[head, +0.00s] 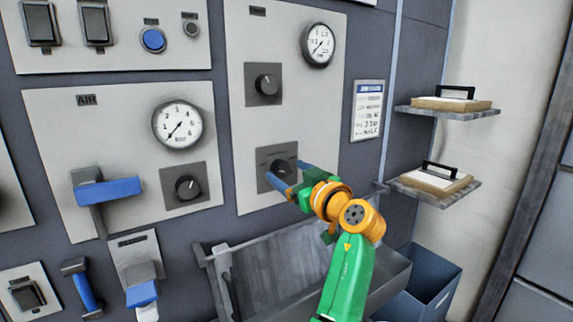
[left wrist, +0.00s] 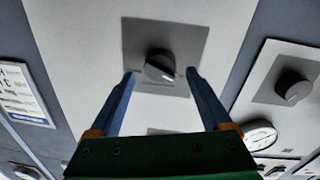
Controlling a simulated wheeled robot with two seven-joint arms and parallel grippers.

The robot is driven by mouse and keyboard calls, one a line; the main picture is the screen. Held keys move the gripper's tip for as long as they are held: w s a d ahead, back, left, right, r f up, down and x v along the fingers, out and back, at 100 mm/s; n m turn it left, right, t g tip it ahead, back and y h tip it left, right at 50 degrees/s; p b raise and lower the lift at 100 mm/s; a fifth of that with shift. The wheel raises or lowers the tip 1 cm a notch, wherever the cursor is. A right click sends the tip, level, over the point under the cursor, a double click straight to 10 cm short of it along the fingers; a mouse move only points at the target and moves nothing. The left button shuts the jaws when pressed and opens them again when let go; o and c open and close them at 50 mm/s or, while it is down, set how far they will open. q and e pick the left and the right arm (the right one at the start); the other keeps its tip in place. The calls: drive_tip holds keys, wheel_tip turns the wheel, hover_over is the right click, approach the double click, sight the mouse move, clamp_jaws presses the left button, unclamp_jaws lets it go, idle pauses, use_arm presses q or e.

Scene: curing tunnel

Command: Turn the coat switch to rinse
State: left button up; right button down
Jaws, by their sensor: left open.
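A dark rotary knob (head: 284,166) on a grey square plate sits low on the middle light panel (head: 238,150). Its label is too small to read, so I cannot confirm it is the coat switch. My left gripper (head: 288,175) is open in front of it, its blue fingers reaching toward the plate. In the left wrist view the knob (left wrist: 160,66) lies between the fingertips of the gripper (left wrist: 160,75), one on each side. A pale mark shows at its lower right there. I cannot tell whether the fingers touch it. My right gripper is not in view.
A similar knob (head: 267,84) and a gauge (head: 319,45) are higher on this panel. The AIR panel at left has a gauge (head: 178,124), a knob (head: 187,187) and a blue lever (head: 108,192). A grey trough (head: 265,275) lies below. Shelves (head: 447,112) hold handled boards at right.

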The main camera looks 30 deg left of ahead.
use_arm(q)
drive_tip(key=shift+x, duration=0.85)
drive_tip(key=shift+s+d+f, duration=0.1)
drive_tip(key=shift+d, duration=0.1)
drive_tip(key=c, duration=0.5)
clamp_jaws()
